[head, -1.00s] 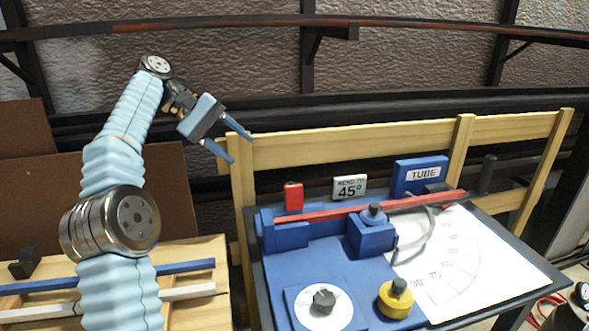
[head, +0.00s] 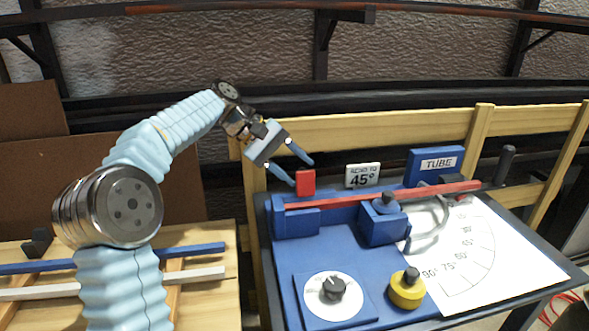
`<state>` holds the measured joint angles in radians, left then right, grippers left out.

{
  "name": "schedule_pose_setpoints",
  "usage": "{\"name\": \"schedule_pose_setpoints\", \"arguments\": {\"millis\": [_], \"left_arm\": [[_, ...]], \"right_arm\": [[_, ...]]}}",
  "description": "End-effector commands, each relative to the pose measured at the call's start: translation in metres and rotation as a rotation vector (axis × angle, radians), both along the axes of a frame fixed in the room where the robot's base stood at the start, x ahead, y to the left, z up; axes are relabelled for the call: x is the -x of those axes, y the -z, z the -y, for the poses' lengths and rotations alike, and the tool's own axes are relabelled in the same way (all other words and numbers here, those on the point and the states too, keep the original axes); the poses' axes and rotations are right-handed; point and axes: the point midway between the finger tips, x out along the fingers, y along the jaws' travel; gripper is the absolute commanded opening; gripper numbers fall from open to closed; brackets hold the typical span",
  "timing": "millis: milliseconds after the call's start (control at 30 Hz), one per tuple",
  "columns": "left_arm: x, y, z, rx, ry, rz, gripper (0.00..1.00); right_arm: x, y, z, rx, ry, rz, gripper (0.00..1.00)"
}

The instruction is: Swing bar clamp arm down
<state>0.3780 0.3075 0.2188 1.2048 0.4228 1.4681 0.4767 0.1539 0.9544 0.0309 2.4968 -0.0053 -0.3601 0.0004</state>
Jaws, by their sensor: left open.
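My left gripper (head: 302,173) is open and empty, its two fingertips close to an upright red block (head: 306,183). One tip is just above the block and the other beside its left edge; I cannot tell whether they touch. The red block stands at the left end of the blue bending fixture (head: 296,222) and looks like the raised clamp arm. A long red lath (head: 420,192) lies across the fixture, past the blue block with a dark knob (head: 385,199). My right gripper is not in view.
A "BEND TO 45°" sign (head: 363,175) and a blue TUBE box (head: 435,166) stand behind the lath. Blue and white bars lie on the wooden rack (head: 205,307).

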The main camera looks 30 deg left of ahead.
Motion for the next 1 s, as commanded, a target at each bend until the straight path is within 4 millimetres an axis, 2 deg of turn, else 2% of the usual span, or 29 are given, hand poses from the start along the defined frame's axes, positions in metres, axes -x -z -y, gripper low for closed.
{"name": "schedule_pose_setpoints", "arguments": {"millis": [300,600,667,1000], "left_arm": [[-0.0006,0.0021,0.0024,0.000,0.001,-0.001,0.52],[-0.0007,0.0021,0.0021,0.001,0.001,0.000,0.06],[-0.0006,0.0020,0.0020,0.000,0.000,0.000,0.00],[0.0015,0.0024,0.0036,-0.032,0.000,0.042,0.00]], "right_arm": [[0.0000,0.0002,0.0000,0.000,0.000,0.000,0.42],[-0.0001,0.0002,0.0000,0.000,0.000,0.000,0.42],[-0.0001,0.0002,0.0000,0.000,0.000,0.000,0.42],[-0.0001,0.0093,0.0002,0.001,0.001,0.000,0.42]]}}
